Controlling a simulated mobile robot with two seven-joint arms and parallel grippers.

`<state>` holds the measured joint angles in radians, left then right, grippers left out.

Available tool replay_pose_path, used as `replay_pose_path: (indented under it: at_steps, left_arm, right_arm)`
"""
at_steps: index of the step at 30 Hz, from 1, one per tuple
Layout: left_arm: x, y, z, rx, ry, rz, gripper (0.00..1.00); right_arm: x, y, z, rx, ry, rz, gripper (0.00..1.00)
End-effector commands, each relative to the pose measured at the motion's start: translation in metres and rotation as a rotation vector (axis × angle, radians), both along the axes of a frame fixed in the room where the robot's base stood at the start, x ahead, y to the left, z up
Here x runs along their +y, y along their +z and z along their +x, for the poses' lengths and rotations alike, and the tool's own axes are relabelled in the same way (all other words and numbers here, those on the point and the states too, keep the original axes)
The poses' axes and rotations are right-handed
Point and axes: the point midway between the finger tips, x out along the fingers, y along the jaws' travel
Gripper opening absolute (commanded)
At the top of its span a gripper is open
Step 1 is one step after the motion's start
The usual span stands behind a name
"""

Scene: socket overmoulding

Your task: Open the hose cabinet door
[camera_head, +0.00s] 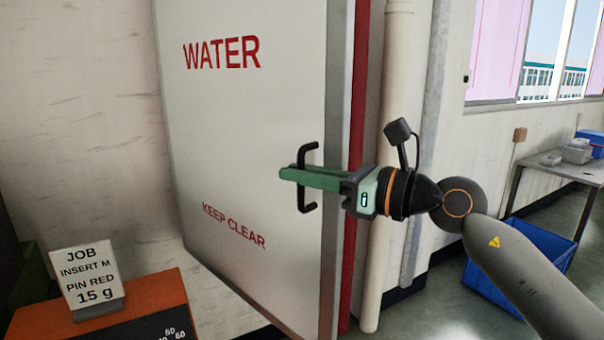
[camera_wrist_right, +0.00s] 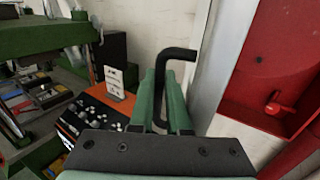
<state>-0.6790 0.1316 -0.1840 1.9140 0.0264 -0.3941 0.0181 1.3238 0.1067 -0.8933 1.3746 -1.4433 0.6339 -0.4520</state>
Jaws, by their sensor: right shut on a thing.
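The white hose cabinet door (camera_head: 250,120) carries the red words WATER and KEEP CLEAR. It stands ajar; its pale edge (camera_wrist_right: 224,60) shows in the right wrist view, with the red cabinet interior (camera_wrist_right: 270,70) to its right. A black bar handle (camera_head: 307,150) is near the door's right edge; it also shows in the right wrist view (camera_wrist_right: 180,53). My right gripper (camera_head: 292,172) has its green fingers shut on the handle, around the upright bar. Part of the bar is hidden between the fingers. My left gripper is not in view.
An orange-topped control box (camera_head: 150,293) with a job card (camera_head: 87,279) stands at lower left. A cream pipe (camera_head: 392,90) runs up the wall right of the cabinet. A blue crate (camera_head: 487,290) is on the floor under my right arm, near a table (camera_head: 560,172).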

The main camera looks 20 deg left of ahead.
Motion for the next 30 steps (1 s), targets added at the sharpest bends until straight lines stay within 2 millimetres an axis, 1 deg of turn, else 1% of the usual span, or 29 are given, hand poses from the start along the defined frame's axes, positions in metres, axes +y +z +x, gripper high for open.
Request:
replay_pose_path:
  at_steps: [6,7,9,10,17,20,23,25,30]
  left_arm:
    - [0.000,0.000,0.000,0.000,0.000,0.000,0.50]
    - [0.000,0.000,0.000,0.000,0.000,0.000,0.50]
    - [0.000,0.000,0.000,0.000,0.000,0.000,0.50]
    - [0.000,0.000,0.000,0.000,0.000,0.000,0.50]
    - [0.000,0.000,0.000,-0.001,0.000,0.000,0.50]
    - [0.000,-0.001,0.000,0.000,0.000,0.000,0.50]
    - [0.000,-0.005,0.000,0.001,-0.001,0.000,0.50]
    - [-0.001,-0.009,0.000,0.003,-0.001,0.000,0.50]
    - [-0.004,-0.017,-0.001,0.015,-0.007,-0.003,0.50]
  right_arm:
    - [0.000,0.000,0.000,0.000,0.000,0.002,0.00]
    - [0.000,0.000,0.000,0.000,0.000,0.002,0.18]
    - [0.000,0.000,0.000,0.001,0.000,0.002,0.26]
    - [0.000,0.000,0.000,0.001,0.000,0.002,0.27]
    - [0.000,0.000,0.000,0.001,-0.001,0.001,0.27]
    - [-0.005,-0.001,0.000,0.001,-0.002,0.001,0.27]
    - [-0.016,-0.001,-0.002,0.001,-0.003,0.002,0.27]
    - [-0.029,-0.002,-0.004,-0.001,-0.003,0.001,0.27]
    - [-0.067,-0.003,-0.011,0.001,-0.005,0.001,0.27]
